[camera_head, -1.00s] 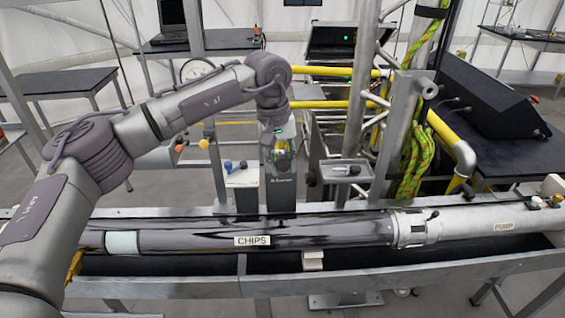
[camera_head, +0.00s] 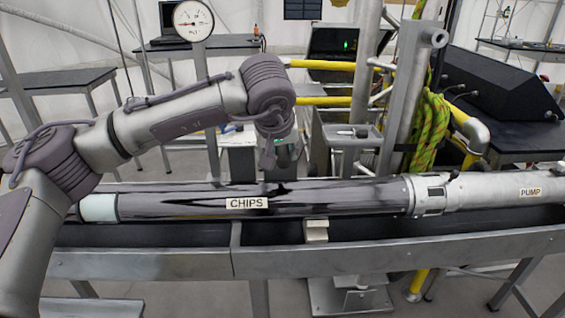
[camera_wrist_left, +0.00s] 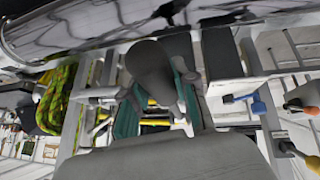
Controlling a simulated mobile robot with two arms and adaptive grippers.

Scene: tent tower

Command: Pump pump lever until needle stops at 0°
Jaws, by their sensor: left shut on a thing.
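The round white gauge (camera_head: 193,20) stands on a post at the top left of the head view. Its thin needle lies roughly level, but its scale is too small to read. My left gripper (camera_head: 282,152) points down behind the long dark pipe marked CHIPS. It is shut on the pump lever, which is mostly hidden by the gripper and the pipe. In the left wrist view, the dark rounded fingers of my left gripper (camera_wrist_left: 155,75) cover the hold, with green parts behind them. My right gripper is not in view.
The CHIPS pipe (camera_head: 310,200) runs across the front and joins the white PUMP pipe (camera_head: 500,188). A grey post (camera_head: 415,95) and a green-yellow rope (camera_head: 430,130) stand right of my gripper. Blue- and orange-knobbed levers (camera_wrist_left: 258,105) show in the left wrist view.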

